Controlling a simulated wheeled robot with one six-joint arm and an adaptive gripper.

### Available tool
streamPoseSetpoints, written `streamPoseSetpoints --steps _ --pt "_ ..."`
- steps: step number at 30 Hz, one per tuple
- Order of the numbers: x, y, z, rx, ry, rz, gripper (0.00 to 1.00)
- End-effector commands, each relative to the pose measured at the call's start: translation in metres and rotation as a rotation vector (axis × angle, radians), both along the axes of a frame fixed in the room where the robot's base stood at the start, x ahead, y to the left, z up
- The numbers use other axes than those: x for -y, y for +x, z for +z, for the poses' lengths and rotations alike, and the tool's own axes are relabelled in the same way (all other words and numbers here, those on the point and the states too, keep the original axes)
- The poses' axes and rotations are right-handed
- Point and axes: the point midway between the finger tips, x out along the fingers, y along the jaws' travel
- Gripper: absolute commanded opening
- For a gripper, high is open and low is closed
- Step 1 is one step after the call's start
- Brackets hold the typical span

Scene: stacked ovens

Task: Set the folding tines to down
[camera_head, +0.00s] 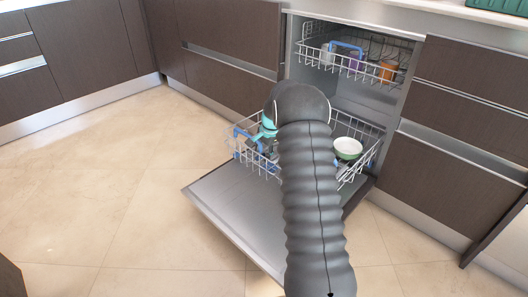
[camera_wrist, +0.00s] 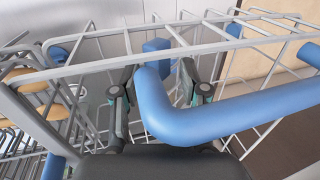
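The folding tines are hard to single out; thin grey wires and a thick bent blue handle (camera_wrist: 225,117) fill the wrist view. My gripper (camera_wrist: 157,86) is open there, with one dark finger on each side of the handle's upright part. I cannot tell whether either finger touches it. In the head view, the lower dishwasher rack (camera_head: 362,175) is pulled out over the open door, with blue parts (camera_head: 246,138) at its left.
A white and green bowl (camera_head: 347,148) sits at the lower rack's right. The upper rack (camera_head: 345,68) holds an orange cup (camera_head: 387,70) and other items. The open door (camera_head: 228,205) slopes over the floor. Tan floor (camera_head: 110,185) is clear at the left.

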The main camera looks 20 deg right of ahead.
Motion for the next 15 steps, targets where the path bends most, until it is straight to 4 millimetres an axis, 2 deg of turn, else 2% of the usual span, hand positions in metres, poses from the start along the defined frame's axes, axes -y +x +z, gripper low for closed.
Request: streamPoseSetpoints --steps 8,11,15 --pt "0.006 -0.001 0.007 0.004 -0.002 -0.007 0.44" --pt "0.007 -0.003 0.018 0.006 -0.002 -0.007 0.44" --pt "0.009 -0.009 0.043 0.006 -0.003 -0.005 0.44"
